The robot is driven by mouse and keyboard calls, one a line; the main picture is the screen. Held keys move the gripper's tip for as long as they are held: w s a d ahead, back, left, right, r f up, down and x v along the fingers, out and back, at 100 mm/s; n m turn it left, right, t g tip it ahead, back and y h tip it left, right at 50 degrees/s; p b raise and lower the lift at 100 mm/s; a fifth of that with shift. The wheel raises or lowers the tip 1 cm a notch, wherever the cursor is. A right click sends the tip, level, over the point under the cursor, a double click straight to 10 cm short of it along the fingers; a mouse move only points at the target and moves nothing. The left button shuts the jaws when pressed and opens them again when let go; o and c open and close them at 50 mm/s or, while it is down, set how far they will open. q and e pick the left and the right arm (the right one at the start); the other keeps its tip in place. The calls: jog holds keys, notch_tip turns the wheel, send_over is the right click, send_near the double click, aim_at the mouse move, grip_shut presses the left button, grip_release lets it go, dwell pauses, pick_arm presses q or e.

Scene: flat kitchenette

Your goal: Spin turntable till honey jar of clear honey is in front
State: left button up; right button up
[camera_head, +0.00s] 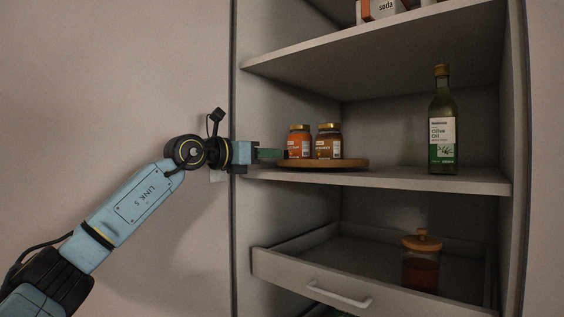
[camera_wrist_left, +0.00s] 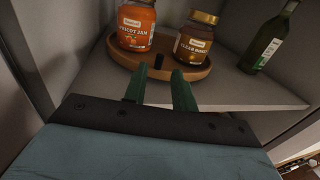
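A round wooden turntable (camera_head: 335,164) sits on the middle cabinet shelf; its rim also shows in the left wrist view (camera_wrist_left: 120,55). On it stand an orange apricot jam jar (camera_wrist_left: 136,30) and, to its right, a brown honey jar (camera_wrist_left: 195,40) labelled clear honey. Both have gold lids and show in the head view too, jam (camera_head: 299,144) and honey (camera_head: 328,145). My left gripper (camera_head: 275,154) is at the turntable's left edge. In the left wrist view its green fingers (camera_wrist_left: 160,84) are apart with nothing held. A small dark peg (camera_wrist_left: 158,62) on the turntable appears just beyond the gap.
A green olive oil bottle (camera_head: 442,128) stands on the shelf (camera_head: 390,180), right of the turntable. Below, a drawer (camera_head: 310,283) stands partly out, with a lidded glass jar (camera_head: 421,265) in it. A soda box (camera_head: 380,9) is on the upper shelf.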

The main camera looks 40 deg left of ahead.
pick_arm(q)
jog(key=b+v, duration=0.1)
jog(key=v, duration=0.6)
jog(key=shift+b, duration=0.4)
jog(key=shift+s, duration=0.1)
